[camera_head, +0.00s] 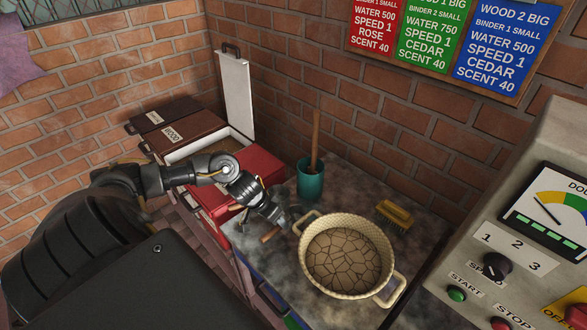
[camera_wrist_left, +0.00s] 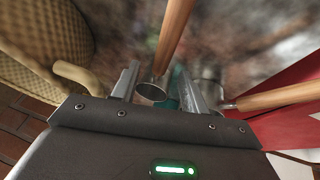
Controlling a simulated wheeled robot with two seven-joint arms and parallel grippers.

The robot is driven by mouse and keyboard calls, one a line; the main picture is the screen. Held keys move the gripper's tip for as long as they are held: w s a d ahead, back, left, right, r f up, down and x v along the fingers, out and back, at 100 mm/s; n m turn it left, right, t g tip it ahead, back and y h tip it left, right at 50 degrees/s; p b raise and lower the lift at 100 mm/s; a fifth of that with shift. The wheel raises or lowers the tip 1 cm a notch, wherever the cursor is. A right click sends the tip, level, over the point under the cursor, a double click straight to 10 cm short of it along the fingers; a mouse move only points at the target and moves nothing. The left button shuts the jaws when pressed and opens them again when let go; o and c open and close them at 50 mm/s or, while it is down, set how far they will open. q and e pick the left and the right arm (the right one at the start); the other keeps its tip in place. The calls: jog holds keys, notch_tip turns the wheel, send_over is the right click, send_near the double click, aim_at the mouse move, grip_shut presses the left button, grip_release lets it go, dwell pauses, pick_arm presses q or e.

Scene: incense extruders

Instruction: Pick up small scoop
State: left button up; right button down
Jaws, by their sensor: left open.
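A small scoop with a wooden handle (camera_wrist_left: 173,38) and a round metal cup (camera_wrist_left: 150,92) shows in the left wrist view, its cup end between my left fingers. Its brown handle (camera_head: 270,236) shows in the head view on the worktop. My left gripper (camera_head: 275,213) is open, low over the worktop between the red box and the pot; the wrist view shows its two fingers (camera_wrist_left: 162,88) apart. A larger-looking scoop, with metal cup and wooden handle (camera_wrist_left: 275,98), lies right of the fingers in the wrist view. Contact with the small scoop cannot be told. My right gripper is out of view.
A cream two-handled pot (camera_head: 346,223) stands right of the gripper. A teal cup (camera_head: 311,182) with a wooden stick stands behind it. A yellow brush (camera_head: 395,215) lies behind the pot. A red box (camera_head: 252,168) is at left, the control panel (camera_head: 500,240) at right.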

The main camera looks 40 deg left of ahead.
pick_arm(q)
jog(key=x, duration=0.4)
jog(key=shift+w+f, duration=0.15)
jog(key=shift+w, duration=0.05)
jog(key=shift+c, duration=0.2)
grip_shut()
